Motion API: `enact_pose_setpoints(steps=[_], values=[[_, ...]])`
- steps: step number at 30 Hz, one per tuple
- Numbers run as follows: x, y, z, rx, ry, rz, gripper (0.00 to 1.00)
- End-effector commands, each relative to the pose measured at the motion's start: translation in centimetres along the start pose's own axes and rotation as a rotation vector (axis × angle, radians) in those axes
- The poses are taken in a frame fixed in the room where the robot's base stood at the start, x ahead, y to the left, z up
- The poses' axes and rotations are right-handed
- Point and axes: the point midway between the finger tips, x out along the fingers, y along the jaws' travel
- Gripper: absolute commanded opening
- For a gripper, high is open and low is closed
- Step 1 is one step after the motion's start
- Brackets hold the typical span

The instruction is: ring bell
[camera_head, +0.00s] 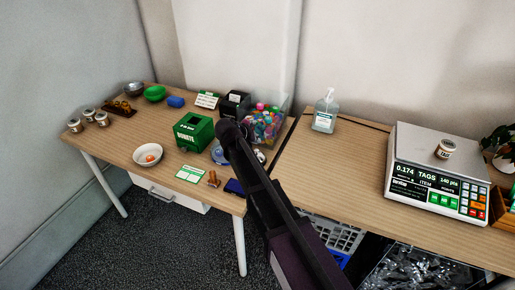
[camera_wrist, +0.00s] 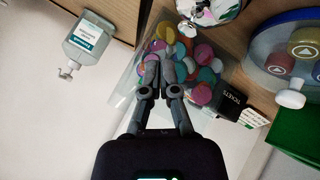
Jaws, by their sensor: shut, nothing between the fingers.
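A shiny, silver, rounded object that looks like the bell (camera_wrist: 212,10) is cut off by the top edge of the wrist view. In the head view the silvery bell (camera_head: 260,156) shows just right of my arm, partly hidden by it. My gripper (camera_wrist: 161,68) is shut and empty, its fingertips close together in front of the tub of coloured pieces in the wrist view. In the head view my gripper (camera_head: 229,129) is a dark shape above the table, beside the green donation box. The fingertips appear apart from the bell.
Close by are the green donation box (camera_head: 194,132), clear tub of coloured pieces (camera_head: 265,128), and blue round dish (camera_head: 220,155). A sanitizer bottle (camera_head: 325,111) and scale (camera_head: 437,165) stand to the right. A white bowl (camera_head: 148,156) sits left; bare wood (camera_head: 120,144) lies left of it.

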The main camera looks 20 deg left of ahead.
Motion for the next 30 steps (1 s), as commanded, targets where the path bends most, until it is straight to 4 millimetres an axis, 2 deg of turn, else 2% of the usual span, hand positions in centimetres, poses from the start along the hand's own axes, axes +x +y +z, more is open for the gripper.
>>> enact_pose_setpoints(steps=[12,30], values=[[-2.1,1.6,-1.6,0.0,0.0,0.0,0.0],[-2.2,1.7,-1.6,0.0,0.0,0.0,0.0]])
